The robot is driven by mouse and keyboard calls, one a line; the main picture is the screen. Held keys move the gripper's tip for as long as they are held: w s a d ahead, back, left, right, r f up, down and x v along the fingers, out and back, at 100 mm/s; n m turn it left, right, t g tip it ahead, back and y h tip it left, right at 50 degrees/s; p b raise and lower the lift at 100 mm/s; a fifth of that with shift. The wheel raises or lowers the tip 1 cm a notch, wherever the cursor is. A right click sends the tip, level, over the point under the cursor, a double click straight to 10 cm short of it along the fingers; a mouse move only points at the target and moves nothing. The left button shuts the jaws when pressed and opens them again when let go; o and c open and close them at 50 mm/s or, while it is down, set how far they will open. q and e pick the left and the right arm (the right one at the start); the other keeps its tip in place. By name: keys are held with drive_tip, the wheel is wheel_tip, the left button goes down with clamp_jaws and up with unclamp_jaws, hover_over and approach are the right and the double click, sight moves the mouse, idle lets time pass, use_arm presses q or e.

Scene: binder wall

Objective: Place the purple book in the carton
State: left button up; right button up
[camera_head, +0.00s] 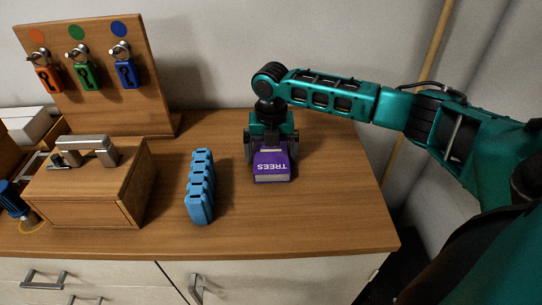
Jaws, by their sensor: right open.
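The purple book (271,168) with white lettering on it is on the wooden counter, right of the middle. My right gripper (268,150) comes down over the far part of the book, with its dark fingers at either side. It is open; whether the fingers touch the book I cannot tell. The gripper hides the far end of the book. I cannot make out a carton in this view. My left gripper is not in view.
A blue slotted rack (200,190) stands left of the book. Further left are a wooden box (88,190) with a metal handle and a board (100,95) with several padlocks. The counter (335,215) is clear to the right and in front of the book.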

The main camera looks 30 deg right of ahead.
drive_tip(key=shift+c, duration=0.5)
drive_tip(key=c, duration=0.7)
drive_tip(key=shift+r, duration=0.1)
drive_tip(key=shift+c, duration=1)
drive_tip(key=shift+r, duration=0.15)
